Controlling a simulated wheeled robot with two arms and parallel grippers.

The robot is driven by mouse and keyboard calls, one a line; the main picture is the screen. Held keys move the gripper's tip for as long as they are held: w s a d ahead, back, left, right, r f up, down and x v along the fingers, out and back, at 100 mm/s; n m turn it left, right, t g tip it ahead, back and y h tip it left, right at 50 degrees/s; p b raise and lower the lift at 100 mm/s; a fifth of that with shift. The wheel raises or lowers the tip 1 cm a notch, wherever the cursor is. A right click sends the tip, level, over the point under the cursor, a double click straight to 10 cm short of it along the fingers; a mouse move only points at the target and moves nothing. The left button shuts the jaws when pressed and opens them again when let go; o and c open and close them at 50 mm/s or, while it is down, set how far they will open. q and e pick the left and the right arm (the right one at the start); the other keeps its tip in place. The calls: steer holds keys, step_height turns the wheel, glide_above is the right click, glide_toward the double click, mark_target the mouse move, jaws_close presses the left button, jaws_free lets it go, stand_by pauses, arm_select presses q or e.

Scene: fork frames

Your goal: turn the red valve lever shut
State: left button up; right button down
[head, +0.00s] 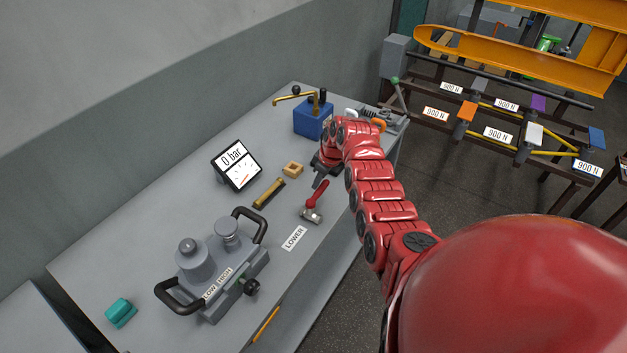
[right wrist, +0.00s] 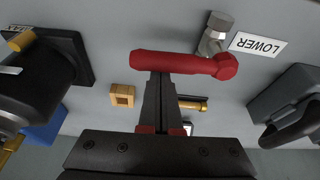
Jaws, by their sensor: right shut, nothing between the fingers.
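The red valve lever (head: 318,194) is on a small grey metal valve (head: 311,215) on the bench, beside the LOWER label (head: 293,238). In the right wrist view the lever (right wrist: 180,63) lies across the picture, with its pivot end at the right by the valve body (right wrist: 215,35). My right gripper (head: 317,184) is at the lever's free-end side. Its fingers (right wrist: 160,80) are shut together and empty, with the tips at the lever's edge; I cannot tell whether they touch it. My left gripper is not in view.
A gauge (head: 236,165) reading 0 bar stands behind. A wooden block (head: 293,169), a brass piece (head: 269,193) and a grey pump unit (head: 233,285) with black handles are nearby. The bench between the lever and the brass piece is clear.

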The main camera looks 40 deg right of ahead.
steer(key=shift+w+f, duration=0.1)
steer(key=shift+w, duration=0.05)
steer(key=shift+s, duration=0.25)
steer(key=shift+s+d+m, duration=0.3)
steer(key=shift+s+m, duration=0.1)
steer(key=shift+s, duration=0.05)
